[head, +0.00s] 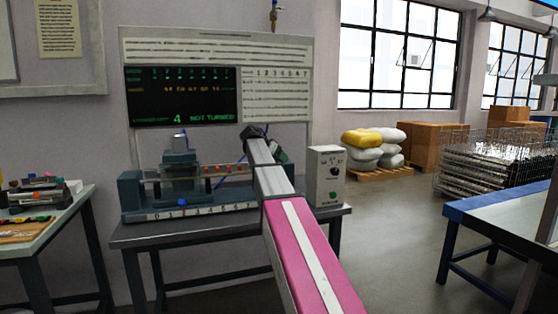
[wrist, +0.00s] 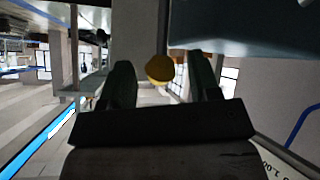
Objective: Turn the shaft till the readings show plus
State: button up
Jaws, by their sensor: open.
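The test rig (head: 130,190) stands on a bench against the wall in the head view, with a numbered scale (head: 185,215) along its front. A shaft (head: 222,169) with small red-orange marks runs along it, its right end hidden behind my arm. The dark display (head: 180,95) above shows a row of orange readings, too small to read, and green text that looks like "4 NOT TURNED". In the wrist view my gripper (wrist: 161,75) is open, with a rounded yellow-orange end (wrist: 158,67) showing between its fingers. I cannot tell whether they touch it.
A white control box (head: 327,175) with a dark knob and green button stands right of the rig, close to my arm. A side table (head: 60,215) with small parts is at left. A blue-edged table (head: 500,215) is at right. Open floor lies between.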

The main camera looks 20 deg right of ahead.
jog(key=v, duration=1)
jog(key=shift+a+r, duration=0.25)
jog(key=shift+a, duration=0.05)
jog(key=shift+s, duration=0.1)
